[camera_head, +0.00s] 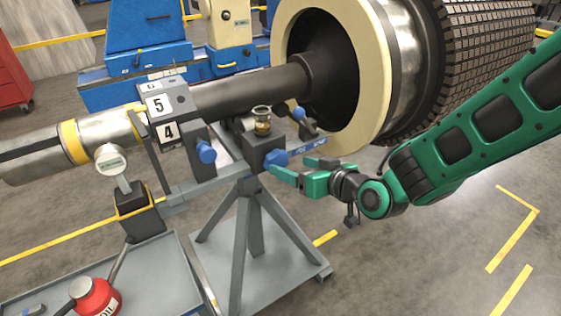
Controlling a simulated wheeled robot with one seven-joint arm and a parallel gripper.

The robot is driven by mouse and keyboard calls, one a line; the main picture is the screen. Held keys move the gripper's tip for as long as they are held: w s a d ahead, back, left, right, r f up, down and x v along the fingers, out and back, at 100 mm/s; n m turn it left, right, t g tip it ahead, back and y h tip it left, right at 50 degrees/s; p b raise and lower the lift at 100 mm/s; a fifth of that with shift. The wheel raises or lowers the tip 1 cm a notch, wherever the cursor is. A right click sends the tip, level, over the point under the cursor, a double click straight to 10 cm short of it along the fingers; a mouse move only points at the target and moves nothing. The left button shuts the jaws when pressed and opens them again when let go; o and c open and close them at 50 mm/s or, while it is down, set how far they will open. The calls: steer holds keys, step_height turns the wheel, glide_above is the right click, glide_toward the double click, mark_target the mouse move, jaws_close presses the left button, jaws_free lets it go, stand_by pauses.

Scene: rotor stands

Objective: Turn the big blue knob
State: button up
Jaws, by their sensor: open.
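A blue knob (275,159) sticks out of the dark block at the right end of the stand's crossbar, and looks the largest of the blue knobs. My green gripper (286,168) is open and comes in from the right, with its fingertips close to this knob. I cannot tell whether they touch it. A second blue knob (207,152) sits on a dark block further left. A third blue knob (298,113) shows behind, near the rotor's pale ring.
The grey stand (247,235) holds the rotor's dark shaft (250,88). The large rotor (420,55) rises close above my arm. A red can (96,298) stands on a grey cart (150,275) at lower left. The floor at lower right is clear.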

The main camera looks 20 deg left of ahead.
mark_target(281, 161)
steer(key=x, duration=0.6)
steer(key=shift+w+a+f, duration=0.2)
steer(key=shift+a, duration=0.05)
steer(key=shift+c, duration=0.7)
steer(key=c, duration=0.9)
steer(key=shift+a, duration=0.1)
steer(key=shift+w, duration=0.15)
